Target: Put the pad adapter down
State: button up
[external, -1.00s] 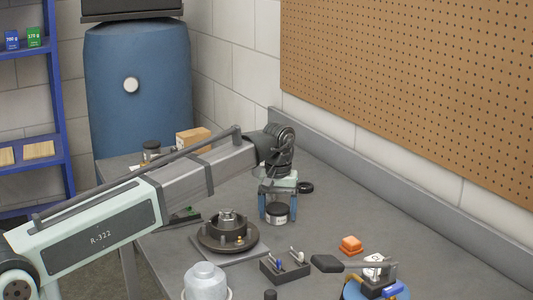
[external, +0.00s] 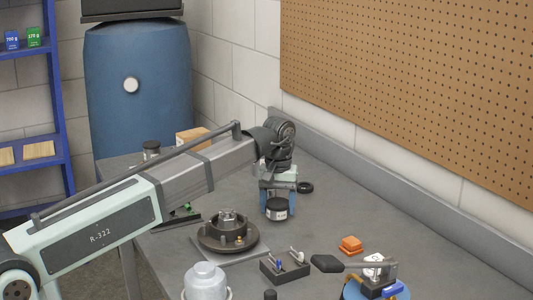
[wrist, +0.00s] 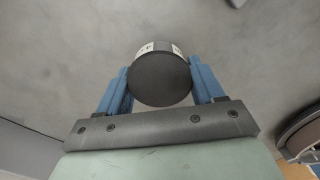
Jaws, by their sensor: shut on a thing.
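The pad adapter (external: 277,211) appears to be the short dark cylinder with a white label band. In the wrist view its round dark face (wrist: 160,80) fills the space between the two blue fingers. My gripper (external: 278,201) is shut on it near the back of the grey table. The wrist view shows my gripper (wrist: 160,88) with one finger on each side of the cylinder. In the external view its lower part shows below the fingers. I cannot tell whether it touches the table.
A round dark fixture (external: 227,236) on a plate stands in front to the left. Bare table lies to the right.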

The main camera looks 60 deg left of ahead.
aim_at(342, 194)
notch_tip(342, 194, up, 8)
jog(key=shift+f, duration=0.2)
jog(key=shift+d+r, duration=0.15)
jog(key=shift+w, duration=0.45)
jog(key=shift+n, duration=0.3)
jog(key=w+a, duration=0.1)
jog(key=w, duration=0.6)
jog(key=w+a, duration=0.1)
jog(key=w, duration=0.7)
jog(key=w+a+r, duration=0.1)
jog(key=w+a, duration=0.1)
jog(key=w, duration=0.5)
jog(key=shift+w+a, duration=0.1)
jog(key=shift+w, duration=0.2)
jog(key=shift+n, duration=0.5)
jog(key=shift+w+f, duration=0.15)
jog(key=shift+f, duration=2.4)
jog(key=shift+w+f, duration=0.1)
jog(key=shift+f, duration=2.4)
jog(key=shift+f, duration=0.1)
